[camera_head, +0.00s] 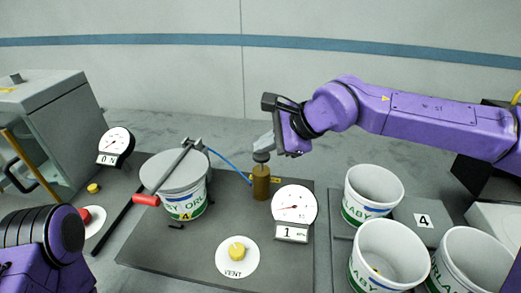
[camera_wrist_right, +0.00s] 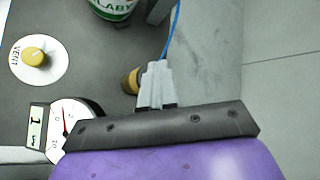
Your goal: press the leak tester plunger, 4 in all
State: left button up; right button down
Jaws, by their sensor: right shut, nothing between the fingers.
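The leak tester plunger is a brass cylinder (camera_head: 261,184) with a dark top, upright on the dark base plate. It also shows in the right wrist view (camera_wrist_right: 132,82), partly hidden behind my fingers. My right gripper (camera_head: 263,147) is shut and empty, its fingertips pointing down at the plunger's top, touching it or just above; I cannot tell which. The dial gauge (camera_head: 294,204) in front of the plunger has a display reading 1. My left gripper is out of view.
A yellow vent knob (camera_head: 237,251) sits on a white disc at the front. A second gauge (camera_head: 116,143) reading 0 and a grey cabinet (camera_head: 50,125) are at the left.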

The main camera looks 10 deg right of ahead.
aim_at(265, 156)
jog(key=shift+f+b, duration=0.55)
jog(key=shift+f, duration=0.65)
dwell(0.5)
dwell(0.4)
jog(key=shift+r+p, duration=2.35)
jog(key=shift+p, duration=0.25)
jog(key=shift+w+r, duration=0.1)
notch_tip(265, 156, up, 5)
jog(key=p, duration=0.5)
dwell(0.9)
